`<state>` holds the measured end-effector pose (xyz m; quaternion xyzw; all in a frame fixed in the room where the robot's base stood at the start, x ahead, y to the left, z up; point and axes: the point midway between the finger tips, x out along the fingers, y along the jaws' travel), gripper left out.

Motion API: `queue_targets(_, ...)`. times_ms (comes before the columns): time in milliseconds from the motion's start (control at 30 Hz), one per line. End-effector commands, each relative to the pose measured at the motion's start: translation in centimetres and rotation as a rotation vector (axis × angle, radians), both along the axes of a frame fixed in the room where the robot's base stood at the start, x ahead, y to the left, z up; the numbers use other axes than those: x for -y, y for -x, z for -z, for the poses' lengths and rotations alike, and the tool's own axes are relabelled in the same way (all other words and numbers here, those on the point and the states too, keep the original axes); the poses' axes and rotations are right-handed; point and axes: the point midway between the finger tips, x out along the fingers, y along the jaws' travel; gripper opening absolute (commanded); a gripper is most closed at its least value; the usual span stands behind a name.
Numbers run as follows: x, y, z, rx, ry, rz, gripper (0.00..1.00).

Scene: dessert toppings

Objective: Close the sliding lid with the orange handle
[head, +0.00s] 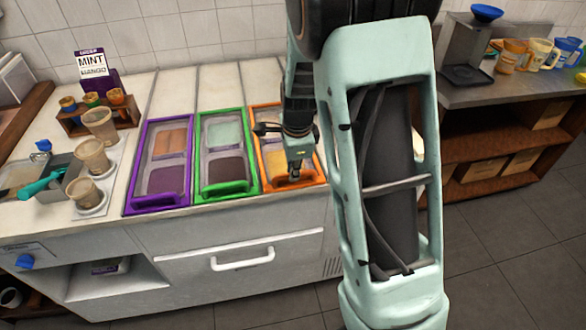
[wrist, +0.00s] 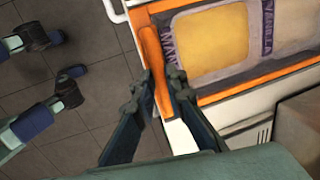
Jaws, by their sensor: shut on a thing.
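The orange-framed compartment (head: 256,118) is the rightmost of three in the white counter; it also shows in the wrist view (wrist: 222,97). Its orange handle (wrist: 149,48) lies along the compartment's front end and appears in the head view (head: 309,180). My gripper (wrist: 162,78) has one finger on each side of the handle and is shut on it. In the head view, my gripper (head: 294,174) points down at the front of the compartment. Yellow contents (wrist: 211,40) show near the handle. My arm hides part of the right side.
A green-framed compartment (head: 255,185) and a purple-framed one (head: 131,196) lie to the left. Cups (head: 100,126), a topping rack and a metal bin stand farther left. A white drawer handle (head: 243,262) projects below the counter.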

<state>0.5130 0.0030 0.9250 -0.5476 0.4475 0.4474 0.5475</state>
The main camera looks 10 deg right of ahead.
Motion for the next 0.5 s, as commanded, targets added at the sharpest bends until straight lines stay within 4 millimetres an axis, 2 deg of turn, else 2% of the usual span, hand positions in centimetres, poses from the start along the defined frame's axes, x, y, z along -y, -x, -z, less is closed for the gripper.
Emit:
queue_targets(167, 0.01, 0.51, 0.17, -0.014, -0.001, 0.001, 0.0)
queue_targets(200, 0.01, 0.53, 0.18, -0.015, -0.001, 0.001, 0.16)
queue_targets(300, 0.01, 0.48, 0.18, -0.013, -0.001, 0.001, 0.27)
queue_targets(500, 0.01, 0.34, 0.14, -0.01, 0.0, 0.0, 0.29)
